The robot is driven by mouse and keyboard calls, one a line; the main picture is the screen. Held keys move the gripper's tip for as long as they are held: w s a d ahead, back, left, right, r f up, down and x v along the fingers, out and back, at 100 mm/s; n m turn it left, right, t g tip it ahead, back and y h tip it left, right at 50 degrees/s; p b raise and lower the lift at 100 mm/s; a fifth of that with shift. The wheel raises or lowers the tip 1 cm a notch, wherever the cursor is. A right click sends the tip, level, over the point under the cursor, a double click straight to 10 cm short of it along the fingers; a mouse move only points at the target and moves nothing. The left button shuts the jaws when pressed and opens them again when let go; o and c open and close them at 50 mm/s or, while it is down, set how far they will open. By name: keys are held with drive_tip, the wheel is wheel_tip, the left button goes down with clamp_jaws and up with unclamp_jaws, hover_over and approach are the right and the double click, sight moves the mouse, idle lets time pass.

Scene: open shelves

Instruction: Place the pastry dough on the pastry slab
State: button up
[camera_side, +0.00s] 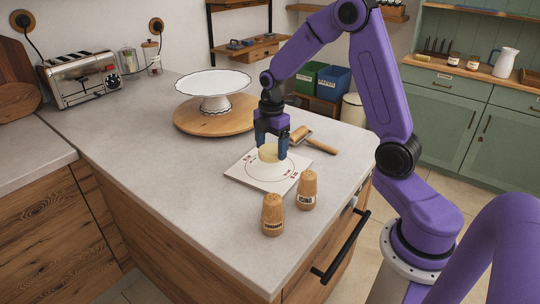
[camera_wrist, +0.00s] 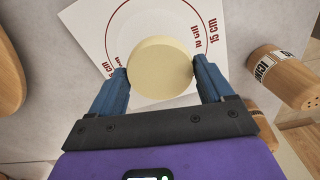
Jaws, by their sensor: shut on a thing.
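The pastry dough is a pale yellow round disc (camera_side: 268,153), and it also shows in the wrist view (camera_wrist: 160,68). My gripper (camera_side: 271,150) is shut on the dough, with a blue finger at each side of it in the wrist view (camera_wrist: 160,76). The pastry slab (camera_side: 240,171) is a white square board with red circles and size marks, lying on the counter; it also shows in the wrist view (camera_wrist: 92,18).
Two wooden shakers, one (camera_side: 272,215) and another (camera_side: 307,190), stand just in front of the slab. A white cake stand (camera_side: 214,82) on a round wooden board (camera_side: 190,123) is further back.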

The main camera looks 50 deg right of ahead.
sight(270, 153)
drive_tip(key=shift+w+f, duration=0.2)
drive_tip(key=shift+f, duration=0.05)
drive_tip(key=shift+w+f, duration=0.1)
drive_tip(key=shift+f, duration=1.55)
drive_tip(key=shift+f, duration=0.1)
drive_tip(key=o, duration=1)
wheel_tip(270, 153, up, 11)
drive_tip(key=s+a+r, duration=0.2)
drive_tip(key=s+a, duration=0.3)
drive_tip(key=a, duration=0.3)
drive_tip(key=shift+s+a+f+m, duration=0.35)
drive_tip(key=shift+s+a+m, duration=0.55)
drive_tip(key=shift+s, duration=3.15)
drive_tip(key=shift+s+a+f+m, duration=0.4)
drive_tip(key=shift+s+a, duration=0.9)
drive_tip(key=shift+s, duration=2.75)
drive_tip(key=shift+s+a+f+m, duration=0.25)
drive_tip(key=shift+s+a+m, duration=0.7)
drive_tip(key=shift+s, duration=3.1)
